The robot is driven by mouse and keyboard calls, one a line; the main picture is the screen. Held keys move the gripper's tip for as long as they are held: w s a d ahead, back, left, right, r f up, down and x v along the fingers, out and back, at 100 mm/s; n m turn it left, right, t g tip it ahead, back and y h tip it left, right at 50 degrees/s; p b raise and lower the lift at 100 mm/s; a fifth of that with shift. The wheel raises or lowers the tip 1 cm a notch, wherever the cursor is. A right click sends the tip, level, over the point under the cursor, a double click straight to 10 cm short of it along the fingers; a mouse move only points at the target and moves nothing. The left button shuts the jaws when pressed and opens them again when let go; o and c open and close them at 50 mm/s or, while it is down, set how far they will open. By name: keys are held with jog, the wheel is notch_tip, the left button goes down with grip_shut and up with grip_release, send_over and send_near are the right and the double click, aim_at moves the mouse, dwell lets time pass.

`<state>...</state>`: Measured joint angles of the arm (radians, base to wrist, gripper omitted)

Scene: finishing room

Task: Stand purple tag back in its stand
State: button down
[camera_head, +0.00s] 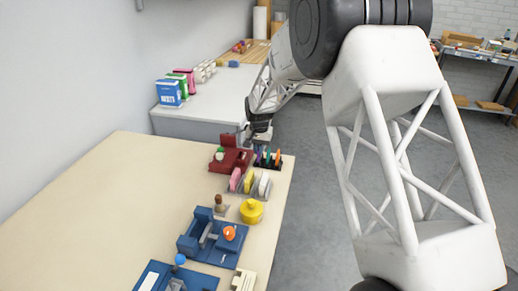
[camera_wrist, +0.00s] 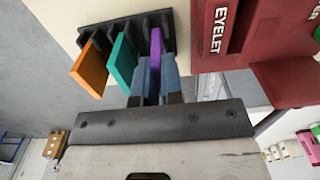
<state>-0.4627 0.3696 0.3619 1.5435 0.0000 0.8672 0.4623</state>
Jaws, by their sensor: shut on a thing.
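The purple tag (camera_wrist: 156,48) is between the two blue-grey fingers of my gripper (camera_wrist: 155,80), which is shut on it. Its far end reaches the black slotted stand (camera_wrist: 125,27); I cannot tell how deep it sits in the slot. A teal tag (camera_wrist: 122,62) and an orange tag (camera_wrist: 89,68) stand in the same stand, to the left of the purple one. In the head view, my gripper (camera_head: 258,136) is above the stand (camera_head: 268,166) near the table's right edge, partly hiding the purple tag.
A dark red eyelet machine (camera_wrist: 222,35) stands close beside the stand. In the head view, a rack with pink, yellow and white pieces (camera_head: 249,184), a yellow pot (camera_head: 252,211) and a blue machine (camera_head: 212,240) stand nearer. The left of the table (camera_head: 110,190) is clear.

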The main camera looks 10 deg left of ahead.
jog(key=shift+f, duration=0.25)
jog(key=c, duration=1.5)
grip_release()
jog(key=shift+c, duration=0.2)
jog(key=shift+r, duration=0.15)
notch_tip(320, 180, up, 11)
jog(key=shift+d, duration=0.1)
dwell(0.5)
